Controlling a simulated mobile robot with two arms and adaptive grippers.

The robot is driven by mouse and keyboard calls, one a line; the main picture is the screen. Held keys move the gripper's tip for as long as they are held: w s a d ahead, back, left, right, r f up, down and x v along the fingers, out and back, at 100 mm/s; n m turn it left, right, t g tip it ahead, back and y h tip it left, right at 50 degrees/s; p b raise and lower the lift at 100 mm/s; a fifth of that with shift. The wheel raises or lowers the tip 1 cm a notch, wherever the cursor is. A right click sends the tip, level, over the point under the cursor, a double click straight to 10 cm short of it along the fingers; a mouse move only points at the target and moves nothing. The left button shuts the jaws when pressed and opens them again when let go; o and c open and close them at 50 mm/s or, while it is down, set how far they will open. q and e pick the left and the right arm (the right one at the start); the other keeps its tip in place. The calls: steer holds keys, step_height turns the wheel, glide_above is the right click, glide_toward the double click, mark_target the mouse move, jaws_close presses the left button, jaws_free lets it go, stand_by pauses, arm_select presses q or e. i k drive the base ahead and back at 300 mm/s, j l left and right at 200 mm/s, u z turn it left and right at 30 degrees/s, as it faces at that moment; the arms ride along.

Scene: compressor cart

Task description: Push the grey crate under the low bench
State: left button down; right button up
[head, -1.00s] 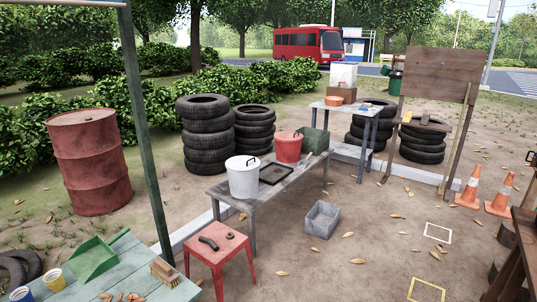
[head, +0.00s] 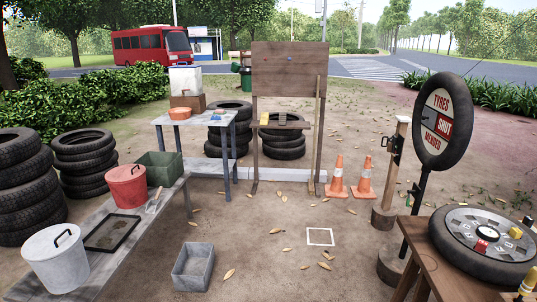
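The grey crate (head: 193,267) is an open, empty box on the dirt ground at the lower middle of the head view. It stands to the right of a low grey bench (head: 117,263) and is apart from it, with bare ground between. The bench runs from the lower left towards the middle and carries a white lidded bucket, a dark tray, a red bucket and a green box. Neither of my grippers is in view.
A white square outline (head: 320,237) is on the ground right of the crate. Orange cones (head: 338,177) stand beyond it. A wooden table with a tyre (head: 484,243) is at the lower right, near a tyre sign (head: 443,121). Ground around the crate's right is clear, with scattered leaves.

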mark_target(192, 271)
steer(key=i+l, duration=0.1)
steer(key=i, duration=1.75)
